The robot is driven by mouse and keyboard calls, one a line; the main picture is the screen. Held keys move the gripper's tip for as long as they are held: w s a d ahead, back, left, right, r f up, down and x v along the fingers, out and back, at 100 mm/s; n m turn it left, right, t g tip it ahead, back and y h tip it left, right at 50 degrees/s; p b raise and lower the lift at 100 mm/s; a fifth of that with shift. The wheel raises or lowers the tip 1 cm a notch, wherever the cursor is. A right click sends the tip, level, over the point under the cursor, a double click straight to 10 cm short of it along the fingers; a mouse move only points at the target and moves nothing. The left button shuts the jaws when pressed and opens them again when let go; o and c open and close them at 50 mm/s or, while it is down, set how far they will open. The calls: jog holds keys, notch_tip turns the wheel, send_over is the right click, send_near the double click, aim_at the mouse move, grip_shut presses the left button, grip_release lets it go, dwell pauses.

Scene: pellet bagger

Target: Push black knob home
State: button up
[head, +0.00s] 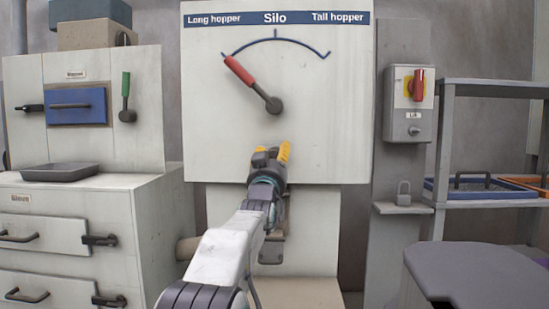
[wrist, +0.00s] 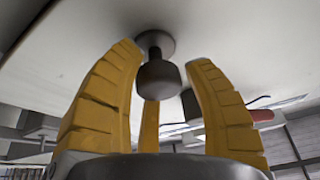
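A black knob (wrist: 158,80) stands out from the white Silo panel (head: 215,140) on a short stem with a round collar, in the wrist view. My gripper (wrist: 165,55) is open, with its yellow fingers around the knob and visible gaps on both sides. No finger clearly touches it. In the head view my gripper (head: 271,151) is at the lower part of the Silo panel, below the lever, and the knob there is hidden behind it.
The red-handled lever (head: 240,70) on the Silo panel points up-left toward Long hopper. A cabinet with a blue drawer (head: 85,106), a green-handled lever (head: 126,90) and a grey tray (head: 60,172) stands left. A switch box (head: 408,115), padlock (head: 403,195) and shelf are right.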

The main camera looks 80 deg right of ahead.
jog(key=shift+o, duration=1.4)
jog(key=shift+d+f, duration=0.1)
jog(key=shift+f, duration=0.05)
jog(key=shift+f, duration=0.1)
jog(key=shift+a, duration=0.2)
jog(key=v, duration=1.1)
jog(key=shift+a, duration=0.3)
jog(key=shift+w, duration=0.1)
